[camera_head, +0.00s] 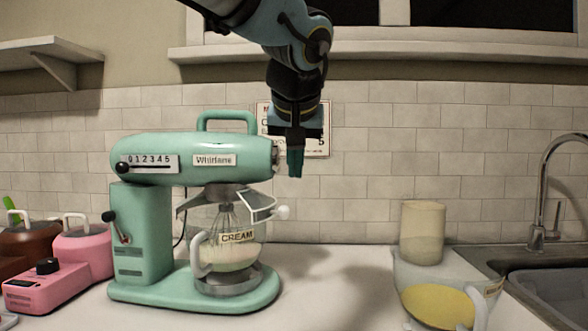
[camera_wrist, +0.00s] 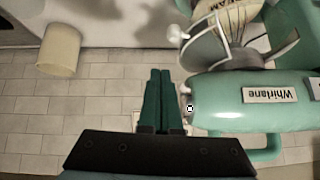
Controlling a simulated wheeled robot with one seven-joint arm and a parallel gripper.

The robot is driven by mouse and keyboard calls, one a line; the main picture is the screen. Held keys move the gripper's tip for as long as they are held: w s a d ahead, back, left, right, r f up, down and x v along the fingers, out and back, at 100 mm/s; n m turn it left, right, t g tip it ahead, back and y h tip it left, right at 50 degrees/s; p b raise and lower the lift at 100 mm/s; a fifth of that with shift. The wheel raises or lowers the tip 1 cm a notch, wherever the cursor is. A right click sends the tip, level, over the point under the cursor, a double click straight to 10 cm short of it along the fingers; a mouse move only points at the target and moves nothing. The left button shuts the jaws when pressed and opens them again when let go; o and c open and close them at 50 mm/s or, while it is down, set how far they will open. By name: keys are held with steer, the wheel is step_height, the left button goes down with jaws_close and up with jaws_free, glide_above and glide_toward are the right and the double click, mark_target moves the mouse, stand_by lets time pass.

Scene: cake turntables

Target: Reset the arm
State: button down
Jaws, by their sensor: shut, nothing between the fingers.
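My gripper (camera_head: 295,163) hangs from my arm in the upper middle of the head view, pointing down in front of the tiled wall. It is just right of the front end of a teal stand mixer (camera_head: 150,225). In the wrist view my gripper (camera_wrist: 160,76) shows its two green fingers pressed together, with nothing between them. The mixer's head (camera_wrist: 235,98) is right beside the fingers there. I cannot tell whether they touch.
A bowl labelled cream (camera_head: 228,258) stands under the mixer's whisk. A beige cup (camera_head: 423,232), a bowl with yellow contents (camera_head: 438,305) and a sink (camera_head: 550,290) are at the right. Pink containers (camera_head: 82,250) stand at the left. The counter's middle (camera_head: 340,290) is clear.

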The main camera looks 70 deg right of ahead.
steer(key=v, duration=0.7)
steer(key=shift+r+b, duration=0.25)
steer(key=shift+b, duration=0.05)
steer(key=shift+a, duration=0.1)
